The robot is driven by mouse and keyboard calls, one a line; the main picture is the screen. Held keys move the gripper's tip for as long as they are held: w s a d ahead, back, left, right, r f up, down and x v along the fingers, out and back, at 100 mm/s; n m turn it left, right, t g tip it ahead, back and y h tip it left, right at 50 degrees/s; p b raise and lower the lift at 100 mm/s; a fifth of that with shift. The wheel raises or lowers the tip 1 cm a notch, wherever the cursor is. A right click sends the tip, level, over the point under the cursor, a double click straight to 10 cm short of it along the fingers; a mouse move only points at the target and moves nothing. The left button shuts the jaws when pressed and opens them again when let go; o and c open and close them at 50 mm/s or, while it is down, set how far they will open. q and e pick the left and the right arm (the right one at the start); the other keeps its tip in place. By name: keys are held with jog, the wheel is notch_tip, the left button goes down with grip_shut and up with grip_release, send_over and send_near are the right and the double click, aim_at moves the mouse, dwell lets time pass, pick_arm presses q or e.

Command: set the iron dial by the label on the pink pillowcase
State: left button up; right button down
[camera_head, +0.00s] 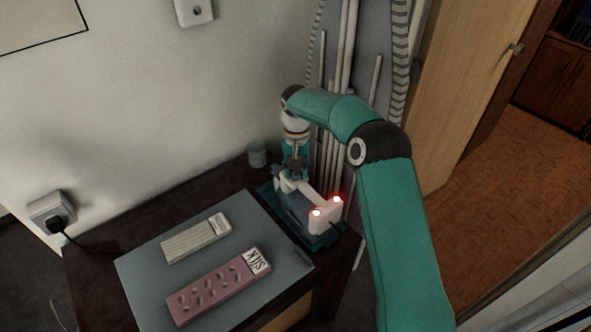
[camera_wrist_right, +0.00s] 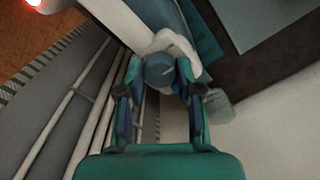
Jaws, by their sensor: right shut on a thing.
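The pink pillowcase (camera_head: 212,290) lies folded on the grey ironing surface (camera_head: 140,271), with darker oval marks. Its white label (camera_head: 257,260) is at the far right end; its turned lettering seems to read SILK. The white and blue iron (camera_head: 327,212) rests on a teal stand (camera_head: 322,240), two red lights glowing at its near end. My right gripper (camera_head: 291,176) is at the iron's far end. In the right wrist view its fingers (camera_wrist_right: 160,88) close around the round blue dial (camera_wrist_right: 160,70), which has a pale mark line. My left gripper is out of view.
A folded beige cloth (camera_head: 195,238) lies beside the pillowcase. A small grey cup (camera_head: 257,154) stands by the wall, close to my gripper, and shows in the wrist view (camera_wrist_right: 219,106). Pipes (camera_head: 335,100) rise behind the iron. A plug (camera_head: 55,222) is at the left wall.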

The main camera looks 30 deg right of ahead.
jog(key=c, duration=0.7)
grip_release()
jog(key=shift+c, duration=0.2)
jog(key=shift+r, duration=0.1)
notch_tip(320, 180, up, 12)
jog(key=shift+f, duration=0.2)
